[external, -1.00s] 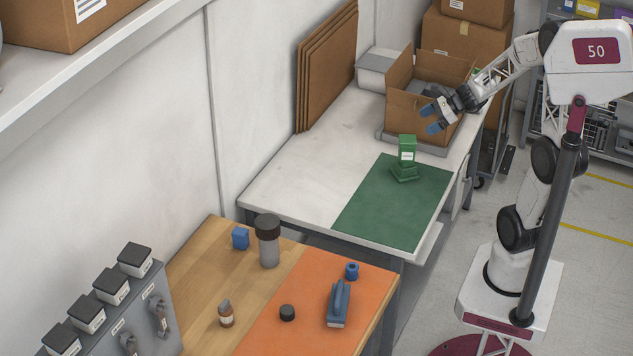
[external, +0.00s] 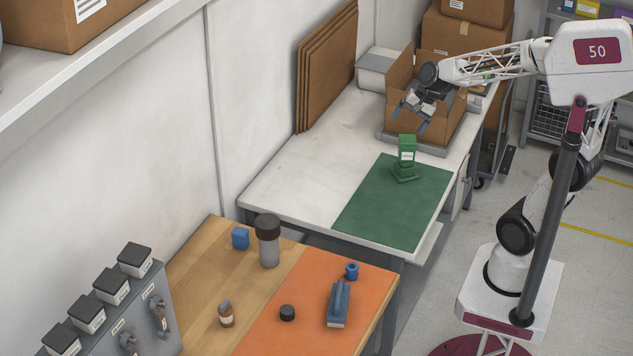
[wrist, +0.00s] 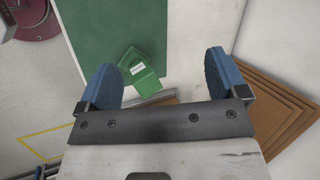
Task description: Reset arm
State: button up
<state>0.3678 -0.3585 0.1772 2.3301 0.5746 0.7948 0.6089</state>
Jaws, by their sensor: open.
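My gripper (external: 411,116) is open, its two blue fingers apart and pointing down, in front of the open cardboard box at the back of the white table. In the wrist view my gripper (wrist: 163,80) shows its blue fingers spread with nothing held between them. A green block-like device (external: 406,158) with a white label stands upright on the green mat (external: 392,205), below and in front of my gripper. The device also shows in the wrist view (wrist: 148,80), beyond the fingers and clear of them.
The cardboard box (external: 398,76) stands on a grey platform (external: 428,148) close to my gripper. Flat cardboard sheets (external: 325,70) lean on the wall. A wooden table with an orange mat (external: 278,322) holds several small items. The white table's left part (external: 310,165) is clear.

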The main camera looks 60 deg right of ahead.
jog(key=s+a+n+g+h, duration=0.1)
jog(key=s+a+n, duration=0.4)
jog(key=s+n, duration=0.2)
jog(key=s+a+r+n+g+h, duration=0.1)
jog(key=s+a+n+h, duration=0.1)
jog(key=s+a+n, duration=0.3)
jog(key=s+n, duration=0.3)
jog(key=s, duration=0.1)
jog(key=shift+s+r, duration=0.15)
jog(key=shift+r, duration=0.05)
